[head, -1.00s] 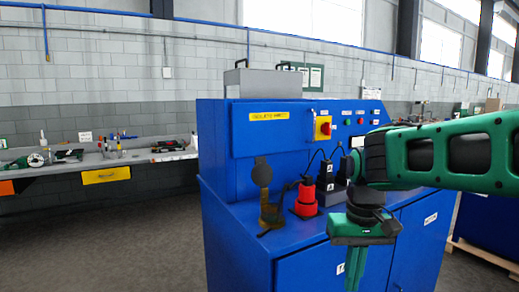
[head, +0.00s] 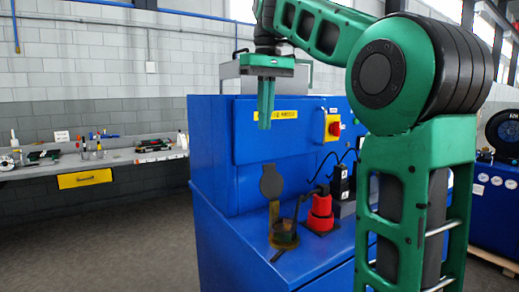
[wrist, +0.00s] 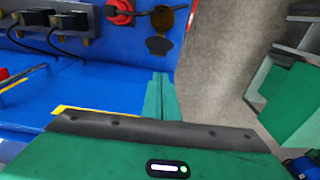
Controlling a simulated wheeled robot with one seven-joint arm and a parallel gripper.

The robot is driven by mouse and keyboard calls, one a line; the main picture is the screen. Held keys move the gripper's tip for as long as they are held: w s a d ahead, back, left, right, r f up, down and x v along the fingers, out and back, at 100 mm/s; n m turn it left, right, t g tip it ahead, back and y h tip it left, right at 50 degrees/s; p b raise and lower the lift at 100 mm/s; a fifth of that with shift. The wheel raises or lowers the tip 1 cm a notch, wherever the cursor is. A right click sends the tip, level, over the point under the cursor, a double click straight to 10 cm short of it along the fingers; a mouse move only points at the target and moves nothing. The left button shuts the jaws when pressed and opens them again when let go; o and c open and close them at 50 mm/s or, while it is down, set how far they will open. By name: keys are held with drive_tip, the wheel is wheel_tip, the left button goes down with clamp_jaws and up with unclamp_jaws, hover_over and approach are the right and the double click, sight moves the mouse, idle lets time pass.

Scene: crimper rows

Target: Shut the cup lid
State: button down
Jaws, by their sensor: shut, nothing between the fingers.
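The cup (head: 283,236) is small and brownish, and stands on the blue cabinet's front ledge. Its round dark lid (head: 271,181) stands upright on its hinge behind the cup, so the cup is open. In the wrist view the cup (wrist: 163,17) is near the top edge, with the lid (wrist: 158,45) just below it. My gripper (head: 265,126) is shut and empty, fingers pointing down, above the lid and apart from it. In the wrist view my gripper's fingers (wrist: 161,76) point up towards the lid.
A red plug (head: 320,212) stands right of the cup, with black connectors (head: 341,190) and cables beyond it. The blue cabinet's upper part (head: 215,140) rises behind the ledge. A grey box (head: 235,78) sits on top. Open floor lies left of the cabinet.

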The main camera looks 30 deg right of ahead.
hover_over(269, 181)
drive_tip(key=w, duration=0.3)
drive_tip(key=f, duration=0.7)
drive_tip(key=shift+d+f, duration=0.2)
drive_tip(key=shift+d, duration=0.1)
drive_tip(key=shift+w+d+f, duration=0.1)
drive_tip(key=shift+w+f, duration=0.1)
drive_tip(key=shift+f, duration=0.45)
drive_tip(key=shift+w+f, duration=0.15)
drive_tip(key=shift+f, duration=0.5)
